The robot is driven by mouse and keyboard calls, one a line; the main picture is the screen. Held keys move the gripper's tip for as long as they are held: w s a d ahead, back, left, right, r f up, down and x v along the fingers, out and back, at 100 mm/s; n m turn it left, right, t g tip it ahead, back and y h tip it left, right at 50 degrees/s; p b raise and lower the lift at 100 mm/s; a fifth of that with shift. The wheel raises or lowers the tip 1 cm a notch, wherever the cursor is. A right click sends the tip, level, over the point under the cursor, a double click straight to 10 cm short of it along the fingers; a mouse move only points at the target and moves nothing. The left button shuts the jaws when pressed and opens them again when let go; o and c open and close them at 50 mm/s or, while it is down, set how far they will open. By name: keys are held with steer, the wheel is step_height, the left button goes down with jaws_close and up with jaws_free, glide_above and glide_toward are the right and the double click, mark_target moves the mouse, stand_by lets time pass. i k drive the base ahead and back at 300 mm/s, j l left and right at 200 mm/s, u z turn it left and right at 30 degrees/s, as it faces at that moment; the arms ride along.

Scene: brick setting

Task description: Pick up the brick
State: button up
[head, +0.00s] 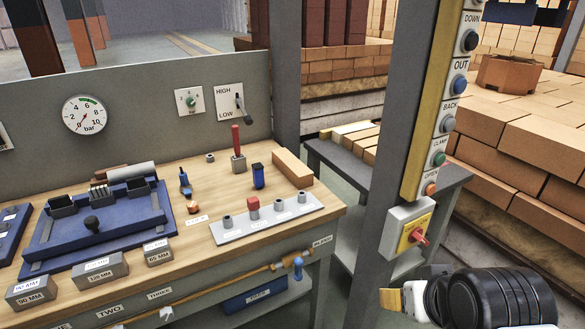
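A single tan-orange brick (293,168) lies on the wooden workbench top (325,202), near its back right corner. It lies lengthwise, slanting toward the front right, and is apart from the tools around it. Other bricks are also in view: a few lie on a low grey side table (368,143), and many are stacked at the right (530,130). A black and white part of my arm shows at the lower right, well away from the workbench brick.
Left of the brick stand a red-handled lever (237,150) and a blue tool (258,176). A pale metal strip with posts (266,218) lies in front of it. A grey post with a button panel (430,130) and red switch (418,236) rises between bench and brick stacks.

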mark_target(298, 173)
steer(key=i+j, duration=0.25)
steer(key=i, duration=0.25)
steer(key=i+j+z, duration=0.1)
steer(key=i+j, duration=0.2)
steer(key=i, duration=0.2)
steer(key=i+j, duration=0.3)
steer(key=i, duration=0.2)
